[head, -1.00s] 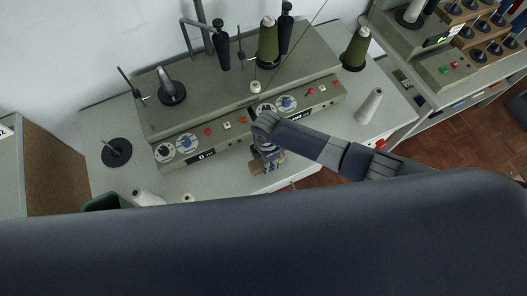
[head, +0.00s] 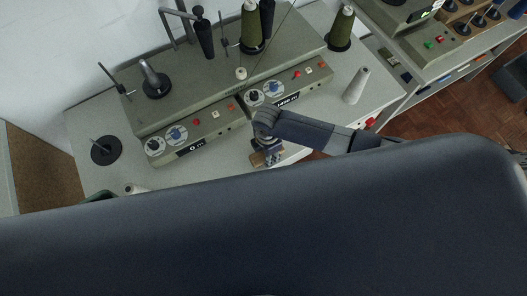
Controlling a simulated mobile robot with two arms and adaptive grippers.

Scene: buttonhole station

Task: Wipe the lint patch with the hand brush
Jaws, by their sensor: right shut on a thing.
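My right gripper (head: 267,154) shows in the head view over the front part of the grey table, just in front of the sewing station. It is shut on a small wooden-looking thing, which seems to be the hand brush (head: 257,159). The brush is mostly covered by the gripper and wrist, and I cannot tell whether it touches the table. I cannot make out the lint patch. My left gripper is not in view.
The grey machine housing (head: 215,88) with dials and buttons stands behind the gripper. A white cone (head: 356,86) stands at the right of the table (head: 225,165). Olive thread cones (head: 341,28) stand at the back. A large dark body part of mine hides the foreground.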

